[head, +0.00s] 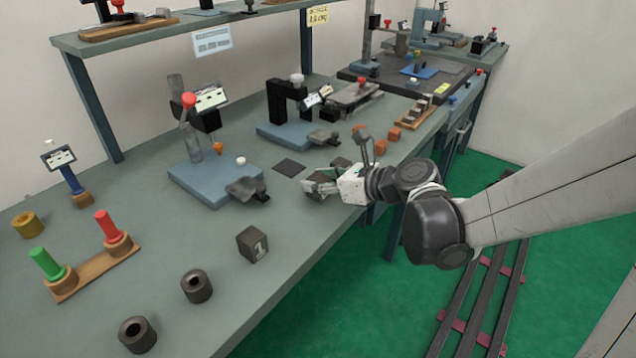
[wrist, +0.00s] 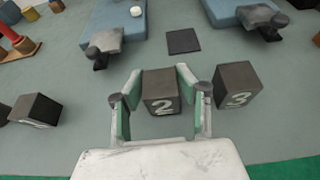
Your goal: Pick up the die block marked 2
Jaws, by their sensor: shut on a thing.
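The dark die block marked 2 (wrist: 162,92) sits between the two fingers of my gripper (wrist: 160,78) in the wrist view, its number facing the camera. The pads are shut on its left and right sides. In the head view my gripper (head: 323,184) is low over the bench near its front edge and partly covers the block. I cannot tell whether the block touches the bench. The die block marked 3 (wrist: 237,86) stands just right of my gripper in the wrist view. The die block marked 1 (head: 252,243) is apart, and shows at the left in the wrist view (wrist: 35,109).
A flat dark square (head: 289,168) lies on the bench beyond my gripper. Blue-based fixtures (head: 205,185) stand behind it. Two dark hollow cylinders (head: 196,286) and a wooden peg board (head: 95,272) are at the near left. Orange blocks (head: 394,134) lie farther along.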

